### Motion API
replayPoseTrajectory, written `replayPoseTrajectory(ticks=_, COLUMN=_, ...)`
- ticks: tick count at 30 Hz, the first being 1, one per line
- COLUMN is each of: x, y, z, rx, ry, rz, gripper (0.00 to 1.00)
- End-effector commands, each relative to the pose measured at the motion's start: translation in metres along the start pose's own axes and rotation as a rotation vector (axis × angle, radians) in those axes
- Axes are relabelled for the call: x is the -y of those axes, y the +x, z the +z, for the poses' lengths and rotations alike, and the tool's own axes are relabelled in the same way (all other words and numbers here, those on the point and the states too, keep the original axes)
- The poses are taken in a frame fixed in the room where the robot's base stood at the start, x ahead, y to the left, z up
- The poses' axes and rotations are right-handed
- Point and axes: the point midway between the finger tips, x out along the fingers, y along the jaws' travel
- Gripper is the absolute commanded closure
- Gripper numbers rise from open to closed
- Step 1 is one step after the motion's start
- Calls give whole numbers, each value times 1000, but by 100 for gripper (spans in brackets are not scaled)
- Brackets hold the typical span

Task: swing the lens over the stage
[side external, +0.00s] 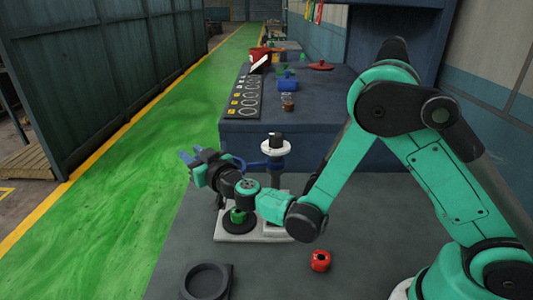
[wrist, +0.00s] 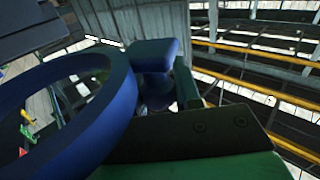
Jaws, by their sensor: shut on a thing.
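The lens has a blue ring (wrist: 122,95), large at left in the wrist view, and a blue tab-like handle (wrist: 153,55) beside it. In the side view a blue swing arm (side external: 254,164) runs left from a post with a white collar (side external: 276,148) towards my gripper (side external: 196,160). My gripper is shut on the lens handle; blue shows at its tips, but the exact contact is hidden. The stage (side external: 239,226), a dark round disc with a green piece (side external: 237,215) on it, sits on a white base (side external: 262,238) below my wrist. My arm hides much of the lens.
A red cylinder (side external: 320,260) and a dark ring-shaped holder (side external: 206,282) are on the grey bench near the front. Behind, a blue-grey counter (side external: 330,100) carries a panel with circles (side external: 246,97), a blue block (side external: 288,84) and a red-handled lid (side external: 321,65).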

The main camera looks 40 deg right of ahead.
Motion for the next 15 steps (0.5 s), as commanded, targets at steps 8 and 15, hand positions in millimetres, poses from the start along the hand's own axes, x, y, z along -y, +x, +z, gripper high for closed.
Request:
replayPoseTrajectory(ticks=8, x=9, y=-15, z=0, rx=0, ry=0, rz=-109, gripper=100)
replayPoseTrajectory(ticks=15, x=12, y=-19, z=0, rx=0, ry=0, rz=-138, gripper=100)
